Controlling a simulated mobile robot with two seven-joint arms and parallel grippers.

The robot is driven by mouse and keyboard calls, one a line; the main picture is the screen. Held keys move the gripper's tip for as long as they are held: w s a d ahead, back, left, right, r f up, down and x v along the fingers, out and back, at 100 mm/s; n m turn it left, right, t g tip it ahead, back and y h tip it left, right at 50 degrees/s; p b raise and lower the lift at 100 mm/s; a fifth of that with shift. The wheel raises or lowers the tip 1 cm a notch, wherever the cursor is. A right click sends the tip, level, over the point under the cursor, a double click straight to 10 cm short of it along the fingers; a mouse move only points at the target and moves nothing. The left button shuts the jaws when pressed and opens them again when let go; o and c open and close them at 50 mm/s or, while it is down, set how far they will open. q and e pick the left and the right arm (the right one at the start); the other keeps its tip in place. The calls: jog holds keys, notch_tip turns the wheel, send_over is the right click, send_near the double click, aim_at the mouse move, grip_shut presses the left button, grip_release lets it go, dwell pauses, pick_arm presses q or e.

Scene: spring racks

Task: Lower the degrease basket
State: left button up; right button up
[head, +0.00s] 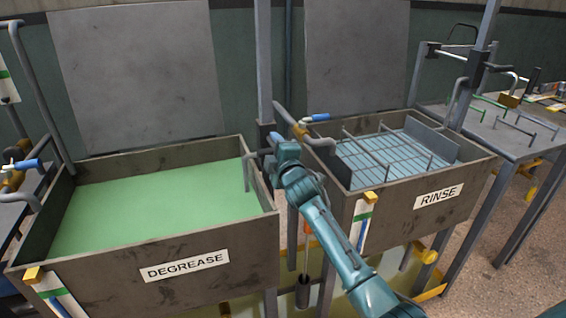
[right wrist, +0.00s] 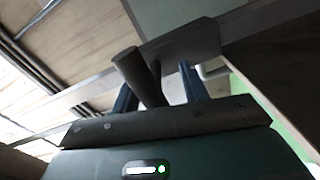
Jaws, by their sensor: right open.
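The degrease tank (head: 155,262) stands at the left of the head view, filled with flat green liquid (head: 150,208). No basket shows above that liquid; a bent grey bar (head: 247,175) dips in at its right end. A tall grey post (head: 264,60) with a dark sleeve stands between the tanks. My right gripper (head: 273,140) is at this post, beside the sleeve. In the right wrist view my right gripper (right wrist: 158,88) is open, with a dark round bar (right wrist: 135,72) between its fingers; I cannot tell if they touch it. My left gripper is not in view.
The rinse tank (head: 438,195) stands to the right, with a wire basket (head: 385,157) in its water. A tap with a blue handle (head: 314,117) is close by my right gripper. A grey table (head: 515,135) with racks is farther right.

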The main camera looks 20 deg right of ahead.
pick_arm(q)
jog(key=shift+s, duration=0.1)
pick_arm(e)
jog(key=s, duration=1.2)
jog(key=shift+s+d, duration=0.15)
jog(key=shift+d, duration=0.05)
jog(key=shift+f, duration=0.1)
jog(key=s+d+f+m+g+h, duration=0.1)
jog(key=s+d+f+m+g, duration=0.1)
jog(key=s+f+m+g, duration=1.1)
jog(key=s+f, duration=0.2)
jog(key=s, duration=0.8)
jog(key=s+f+m+g, duration=0.1)
jog(key=s+f+g, duration=0.15)
jog(key=s, duration=0.95)
pick_arm(q)
jog(key=p, duration=0.2)
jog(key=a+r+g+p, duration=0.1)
jog(key=p, duration=0.2)
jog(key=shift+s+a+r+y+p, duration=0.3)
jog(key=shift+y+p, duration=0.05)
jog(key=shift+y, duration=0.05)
pick_arm(e)
jog(key=w+a+f+t+y, duration=0.2)
jog(key=w+a+t+y, duration=0.1)
jog(key=w+a+t, duration=0.3)
jog(key=shift+w+a+n+t+y, duration=0.2)
jog(key=shift+a+n+t+y, duration=0.25)
jog(key=shift+t, duration=0.6)
